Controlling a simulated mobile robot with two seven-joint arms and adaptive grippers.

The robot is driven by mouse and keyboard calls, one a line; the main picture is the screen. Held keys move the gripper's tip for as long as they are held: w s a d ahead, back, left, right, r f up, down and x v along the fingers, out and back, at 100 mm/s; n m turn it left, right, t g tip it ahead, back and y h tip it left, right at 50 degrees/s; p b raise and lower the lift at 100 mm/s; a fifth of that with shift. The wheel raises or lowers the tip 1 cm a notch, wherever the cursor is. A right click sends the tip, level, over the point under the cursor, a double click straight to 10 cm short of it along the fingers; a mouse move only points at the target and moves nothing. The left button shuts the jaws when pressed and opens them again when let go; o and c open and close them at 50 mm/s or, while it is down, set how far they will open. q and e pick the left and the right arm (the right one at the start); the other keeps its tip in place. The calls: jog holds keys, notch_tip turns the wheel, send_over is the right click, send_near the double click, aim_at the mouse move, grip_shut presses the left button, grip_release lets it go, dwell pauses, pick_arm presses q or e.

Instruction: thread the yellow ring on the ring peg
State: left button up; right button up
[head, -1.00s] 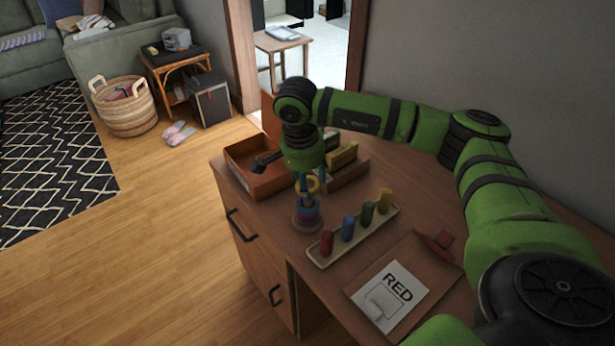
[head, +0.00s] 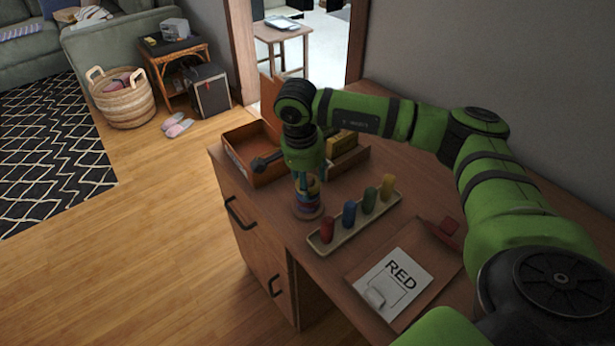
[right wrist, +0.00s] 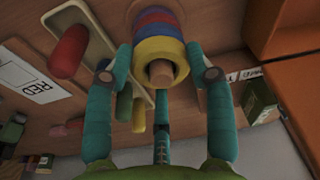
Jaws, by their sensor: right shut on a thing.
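The yellow ring (right wrist: 148,50) is around the ring peg (right wrist: 161,72), whose wooden tip pokes out through the hole in the right wrist view. A blue ring (right wrist: 157,29) and a red ring (right wrist: 155,15) lie beneath it. I cannot tell whether a thin gap is left under the yellow ring. The stack with its round wooden base (head: 308,213) stands on the desk in the head view. My right gripper (head: 308,178) points down over it, shut on the yellow ring, with fingers (right wrist: 160,62) on both sides. My left gripper is not in view.
A tray with red, blue, green and yellow pegs (head: 323,246) stands close to the right of the stack. An open brown box (head: 247,166) lies behind left. A board with a "RED" card (head: 398,281) lies in front. The desk's left edge is near.

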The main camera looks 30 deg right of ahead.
jog(key=o, duration=0.9)
jog(key=shift+o, duration=0.2)
notch_tip(320, 180, up, 12)
jog(key=a, duration=0.1)
jog(key=shift+s+a, duration=0.3)
jog(key=shift+a, duration=0.05)
jog(key=shift+f, duration=0.1)
